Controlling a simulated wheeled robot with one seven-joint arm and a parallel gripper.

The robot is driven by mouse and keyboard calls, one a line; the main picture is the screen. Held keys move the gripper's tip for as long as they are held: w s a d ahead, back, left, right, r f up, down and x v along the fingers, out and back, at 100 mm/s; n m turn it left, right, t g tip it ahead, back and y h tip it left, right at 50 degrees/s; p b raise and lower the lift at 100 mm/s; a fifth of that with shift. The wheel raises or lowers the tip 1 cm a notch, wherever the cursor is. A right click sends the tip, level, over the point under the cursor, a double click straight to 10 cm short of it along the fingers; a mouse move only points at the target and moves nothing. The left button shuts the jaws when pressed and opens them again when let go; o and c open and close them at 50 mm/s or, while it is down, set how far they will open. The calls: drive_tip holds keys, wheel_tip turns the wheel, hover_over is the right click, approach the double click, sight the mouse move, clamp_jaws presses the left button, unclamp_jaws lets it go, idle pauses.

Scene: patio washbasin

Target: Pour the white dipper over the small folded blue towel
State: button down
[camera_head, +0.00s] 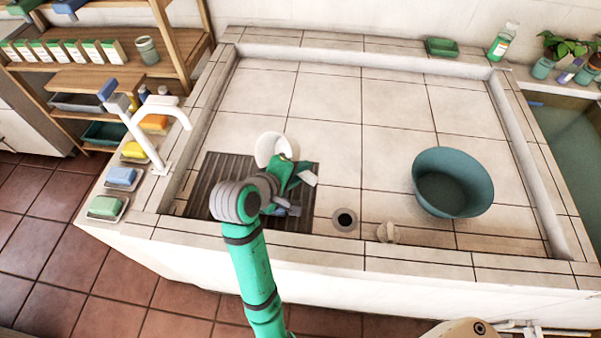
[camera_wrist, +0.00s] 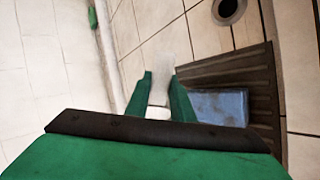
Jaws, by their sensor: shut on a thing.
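My gripper (camera_head: 290,172) is shut on a white handle (camera_wrist: 158,75), which shows between the green fingers (camera_wrist: 160,100) in the wrist view. The white dipper's round cup (camera_head: 270,146) shows just behind the gripper in the head view, over the far side of the dark slatted mat (camera_head: 225,175). I cannot tell how far it is tilted. The small folded blue towel (camera_wrist: 220,106) lies on the mat in the wrist view, right of the fingers. In the head view my gripper and arm partly hide the towel (camera_head: 287,208). No water stream is visible.
A teal basin (camera_head: 452,183) stands on the tiles at right. A drain (camera_head: 344,220) and a small pale object (camera_head: 387,232) lie near the front. A white tap (camera_head: 150,130) stands at left beside soap dishes (camera_head: 107,207). Raised walls edge the tiled basin; its middle is clear.

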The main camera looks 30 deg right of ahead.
drive_tip(key=shift+r+g+y, duration=0.4)
drive_tip(key=shift+r+y, duration=0.1)
drive_tip(key=shift+y, duration=0.4)
drive_tip(key=shift+r+y, duration=0.35)
drive_tip(key=shift+y, duration=0.05)
drive_tip(key=shift+g+y, duration=0.4)
drive_tip(key=shift+y, duration=0.1)
drive_tip(key=shift+r, duration=0.1)
